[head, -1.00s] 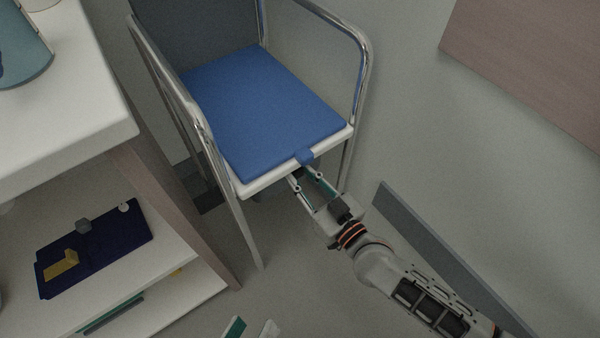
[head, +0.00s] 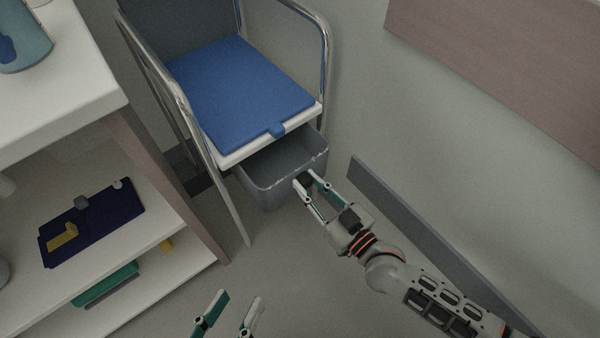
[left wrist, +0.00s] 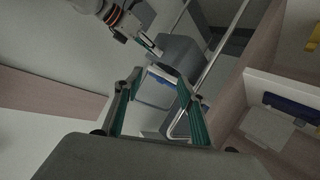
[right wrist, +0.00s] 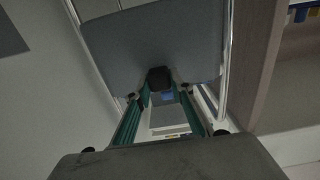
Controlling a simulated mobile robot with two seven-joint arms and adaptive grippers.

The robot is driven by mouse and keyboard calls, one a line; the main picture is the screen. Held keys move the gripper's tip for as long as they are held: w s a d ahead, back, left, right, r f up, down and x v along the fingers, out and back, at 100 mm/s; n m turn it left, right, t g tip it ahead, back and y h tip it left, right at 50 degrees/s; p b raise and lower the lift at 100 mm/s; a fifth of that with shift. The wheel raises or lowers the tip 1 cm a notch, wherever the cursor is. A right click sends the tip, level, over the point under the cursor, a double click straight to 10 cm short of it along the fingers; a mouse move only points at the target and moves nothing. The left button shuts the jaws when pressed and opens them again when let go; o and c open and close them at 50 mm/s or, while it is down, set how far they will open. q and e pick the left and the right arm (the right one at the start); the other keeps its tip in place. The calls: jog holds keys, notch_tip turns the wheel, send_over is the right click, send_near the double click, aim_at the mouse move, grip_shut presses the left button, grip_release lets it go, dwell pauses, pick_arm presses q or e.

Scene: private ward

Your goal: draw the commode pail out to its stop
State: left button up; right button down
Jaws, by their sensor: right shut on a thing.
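The grey commode pail (head: 268,188) sticks out from under the chair's blue seat (head: 238,95) in the head view, its open top showing. Its rear part is hidden under the seat. My right gripper (head: 306,182) is shut on the pail's dark handle at the front wall. In the right wrist view the dark handle (right wrist: 159,79) sits between the fingers, with the grey pail front (right wrist: 150,45) behind it. My left gripper (head: 228,310) is open and empty at the bottom of the head view, apart from the chair. The pail also shows in the left wrist view (left wrist: 183,52).
A white shelf unit (head: 60,100) stands left of the commode chair, with a dark blue tray (head: 90,232) on its lower shelf. A wall with a grey skirting board (head: 400,215) runs along the right. The floor in front of the pail is clear.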

pick_arm(q)
jog(key=shift+w+a+m+g+y+p, duration=0.2)
jog(key=shift+a+m+p, duration=0.5)
jog(key=shift+a, duration=0.35)
jog(key=shift+w+a+m+g+y+p, duration=0.1)
jog(key=shift+w+a+m+p, duration=0.1)
jog(key=shift+a+m+p, duration=0.6)
pick_arm(e)
jog(key=v, duration=1.3)
jog(key=shift+s+d, duration=0.2)
jog(key=shift+s, duration=0.15)
pick_arm(q)
jog(key=shift+a, duration=0.25)
pick_arm(e)
jog(key=shift+f, duration=0.15)
jog(key=c, duration=1.9)
grip_release()
jog(key=shift+s, duration=0.1)
jog(key=shift+o, duration=0.7)
jog(key=shift+d, duration=0.15)
pick_arm(q)
jog(key=shift+w+r, duration=0.15)
jog(key=shift+r, duration=0.1)
pick_arm(e)
jog(key=v, duration=0.8)
